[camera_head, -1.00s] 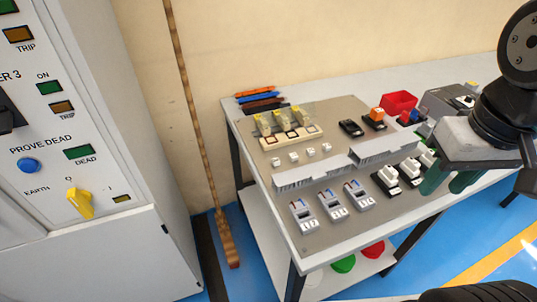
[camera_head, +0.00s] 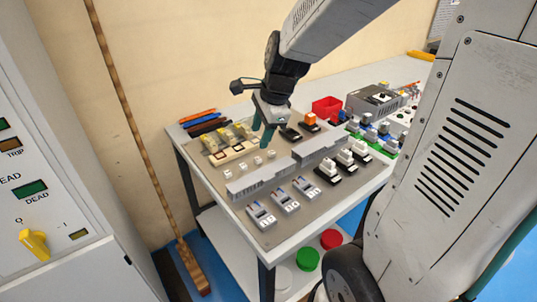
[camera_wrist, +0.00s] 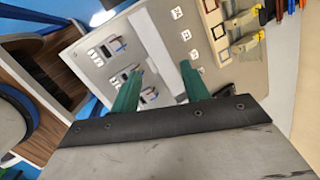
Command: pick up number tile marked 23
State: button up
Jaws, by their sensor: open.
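Several small white number tiles stand in a row on the grey mat, behind the long grey trunking. In the head view I see tiles at the row's left end (camera_head: 229,175) and right end (camera_head: 271,154). The wrist view also shows some of these tiles (camera_wrist: 185,35). Their markings are too small to read, so I cannot tell which is 23. My gripper (camera_head: 262,134) has its two green fingers pointing down over the back of the mat, near the right end of the row. In the wrist view the fingers (camera_wrist: 160,70) are apart, with nothing between them.
Trunking (camera_head: 262,178) runs in front of the tiles. Yellow-topped holders (camera_head: 226,137) stand behind them. Breakers (camera_head: 285,201) stand at the front of the mat. Black-based switches (camera_head: 344,158) and a red bin (camera_head: 326,107) are to the right. The cabinet (camera_head: 40,230) is at far left.

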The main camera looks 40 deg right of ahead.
jog(key=w+d+f+m, duration=0.6)
jog(key=m, duration=0.2)
jog(key=m+t+h, duration=0.1)
jog(key=m, duration=0.5)
send_near(272, 152)
jog(key=f, duration=0.2)
jog(key=f+m, duration=0.1)
jog(key=shift+w+a, duration=0.4)
jog(key=x, duration=0.5)
jog(key=shift+w+d, duration=0.1)
jog(key=shift+d, duration=0.1)
grip_shut()
